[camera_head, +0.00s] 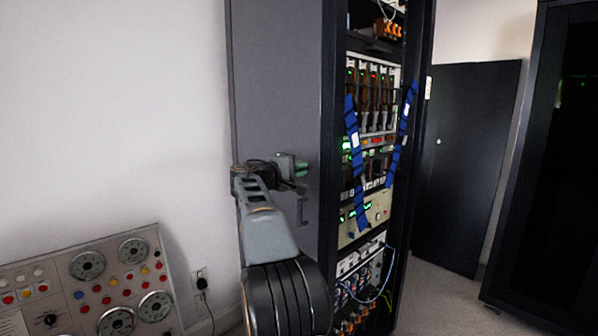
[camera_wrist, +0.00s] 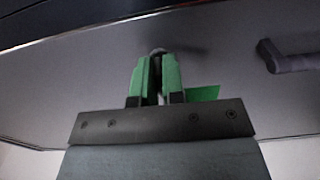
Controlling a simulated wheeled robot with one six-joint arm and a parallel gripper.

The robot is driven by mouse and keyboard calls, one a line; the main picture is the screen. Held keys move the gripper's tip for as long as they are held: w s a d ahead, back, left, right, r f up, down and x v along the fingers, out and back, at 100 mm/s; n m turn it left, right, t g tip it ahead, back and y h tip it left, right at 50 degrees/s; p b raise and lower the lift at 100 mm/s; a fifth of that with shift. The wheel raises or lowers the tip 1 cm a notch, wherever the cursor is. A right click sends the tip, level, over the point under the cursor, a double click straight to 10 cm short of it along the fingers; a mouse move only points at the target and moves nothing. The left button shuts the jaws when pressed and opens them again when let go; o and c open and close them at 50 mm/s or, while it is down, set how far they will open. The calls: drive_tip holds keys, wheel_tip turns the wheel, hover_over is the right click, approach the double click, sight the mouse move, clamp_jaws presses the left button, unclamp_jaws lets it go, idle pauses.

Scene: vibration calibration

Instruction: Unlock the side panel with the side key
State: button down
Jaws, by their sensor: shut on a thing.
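The side panel (camera_head: 275,85) is the tall grey side of the equipment rack in the head view. It fills most of the wrist view (camera_wrist: 70,75) as a grey surface. My gripper (camera_head: 301,168) is right at this panel, above its handle. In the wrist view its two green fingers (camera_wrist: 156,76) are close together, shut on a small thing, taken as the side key. A small grey rounded bit (camera_wrist: 158,51) shows at the fingertips against the panel; I cannot tell whether it is key or lock. The rest of the key is hidden between the fingers.
A dark panel handle (camera_wrist: 287,56) sticks out to the right of the fingers; it also shows in the head view (camera_head: 302,211). The open rack front (camera_head: 370,190) has instruments and cables. A control console (camera_head: 95,285) stands at lower left.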

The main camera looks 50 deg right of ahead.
idle(0.3)
drive_tip(key=c, duration=1.3)
unclamp_jaws()
drive_tip(key=shift+o, duration=0.4)
drive_tip(key=shift+f, duration=0.1)
drive_tip(key=shift+a+f, duration=0.1)
drive_tip(key=a+b, duration=0.2)
drive_tip(key=a, duration=0.6)
drive_tip(key=shift+w+r, duration=0.15)
drive_tip(key=shift+r, duration=0.05)
